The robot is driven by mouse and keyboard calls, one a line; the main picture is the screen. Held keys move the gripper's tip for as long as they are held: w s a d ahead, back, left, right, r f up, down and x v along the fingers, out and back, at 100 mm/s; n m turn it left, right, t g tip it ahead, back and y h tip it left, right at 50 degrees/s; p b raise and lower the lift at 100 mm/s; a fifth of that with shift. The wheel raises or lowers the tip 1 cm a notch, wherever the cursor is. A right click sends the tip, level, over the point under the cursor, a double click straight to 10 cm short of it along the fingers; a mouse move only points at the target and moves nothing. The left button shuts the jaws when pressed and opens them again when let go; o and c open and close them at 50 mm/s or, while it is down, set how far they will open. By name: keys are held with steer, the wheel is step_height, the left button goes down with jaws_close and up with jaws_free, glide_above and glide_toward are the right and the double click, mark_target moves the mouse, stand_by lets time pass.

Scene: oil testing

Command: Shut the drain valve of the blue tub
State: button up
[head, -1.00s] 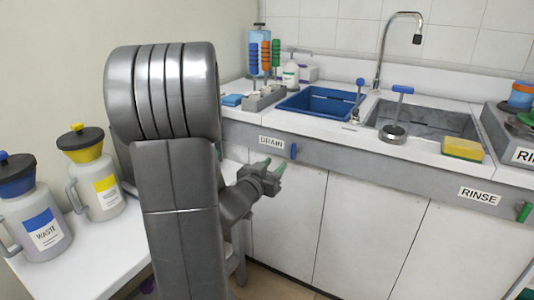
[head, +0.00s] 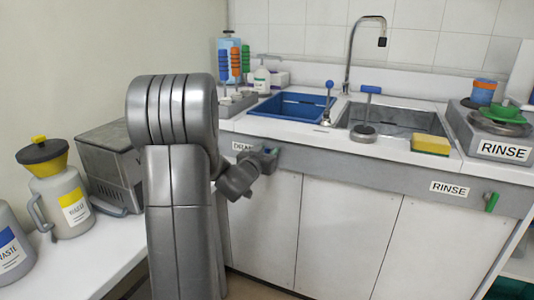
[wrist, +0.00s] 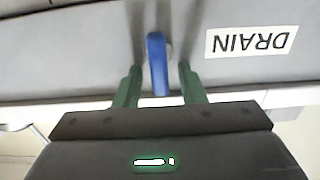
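The drain valve's blue handle (wrist: 157,65) sticks out from the grey front panel beside the DRAIN label (wrist: 250,42), which appears upside down in the wrist view. The handle runs up and down in that view. My gripper (wrist: 159,72) is open, with one green finger on each side of the handle and a visible gap on both sides. In the head view my gripper (head: 265,158) is at the panel below the blue tub (head: 292,107) and mostly hides the handle. The DRAIN label (head: 243,146) is partly covered.
A grey sink (head: 395,118) with a yellow sponge (head: 431,144) lies right of the tub. The RINSE valve's green handle (head: 491,201) is farther right on the panel. Jugs (head: 62,205) and a metal box (head: 112,160) stand on the left counter.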

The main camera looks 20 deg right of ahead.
steer(key=shift+c, duration=0.3)
jaws_close()
steer(key=shift+b, duration=0.3)
steer(key=shift+s+d+f+m+b, duration=0.2)
steer(key=shift+f+m+b, duration=0.15)
steer(key=shift+m+b, duration=2.1)
steer(key=shift+s+d+f+m+b, duration=0.25)
steer(key=shift+m+b, duration=1.25)
steer(key=shift+m, duration=2)
steer(key=shift+s+d+f+m+b, duration=0.15)
steer(key=shift+f+m+b, duration=0.25)
steer(key=shift+m+b, duration=2.05)
steer(key=shift+m+p, duration=0.45)
steer(key=shift+m, duration=0.25)
